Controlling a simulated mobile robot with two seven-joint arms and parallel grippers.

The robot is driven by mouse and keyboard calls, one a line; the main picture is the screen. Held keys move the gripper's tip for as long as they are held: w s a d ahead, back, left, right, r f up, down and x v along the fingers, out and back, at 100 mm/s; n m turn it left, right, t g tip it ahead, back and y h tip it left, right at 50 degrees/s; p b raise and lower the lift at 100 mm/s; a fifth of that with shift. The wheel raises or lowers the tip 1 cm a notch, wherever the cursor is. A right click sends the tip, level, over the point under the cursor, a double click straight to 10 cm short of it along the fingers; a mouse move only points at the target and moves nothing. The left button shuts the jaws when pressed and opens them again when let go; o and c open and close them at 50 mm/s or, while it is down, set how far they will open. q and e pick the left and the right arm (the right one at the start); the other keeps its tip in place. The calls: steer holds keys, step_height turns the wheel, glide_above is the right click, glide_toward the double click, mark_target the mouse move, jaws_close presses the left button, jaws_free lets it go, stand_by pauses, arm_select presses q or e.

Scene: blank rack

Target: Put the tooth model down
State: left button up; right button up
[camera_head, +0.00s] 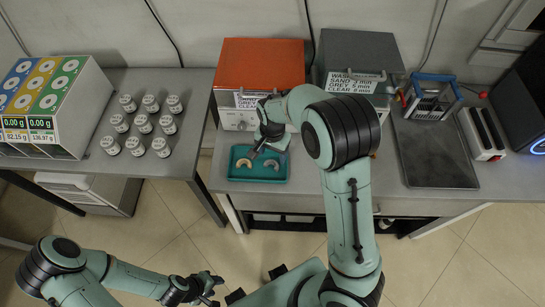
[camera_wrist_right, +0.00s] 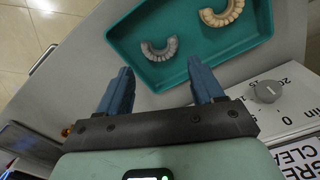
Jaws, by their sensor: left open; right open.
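Two arch-shaped tooth models lie apart in a teal tray (camera_head: 258,178). The beige one (camera_head: 243,162) is on the left in the head view and the grey one (camera_head: 271,164) on the right. The wrist view shows the grey model (camera_wrist_right: 160,48) nearer my fingers and the beige model (camera_wrist_right: 222,12) farther up, both on the floor of the tray (camera_wrist_right: 128,40). My right gripper (camera_wrist_right: 161,72) is open and empty at the tray's edge; in the head view its fingers (camera_head: 256,152) are over the tray's back part. My left gripper (camera_head: 212,289) is empty, low at the front, away from the table.
An orange box (camera_head: 262,62) and a grey labelled box (camera_head: 365,50) stand behind the tray. A dark flat plate (camera_head: 436,155) and a blue-framed rack (camera_head: 432,95) are to the right. Several white jars (camera_head: 142,124) and a coloured dispenser (camera_head: 50,100) stand on the left table.

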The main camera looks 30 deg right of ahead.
step_height(320, 180, up, 7)
steer(key=shift+p, duration=0.3)
steer(key=shift+f, duration=0.1)
stand_by(0.4)
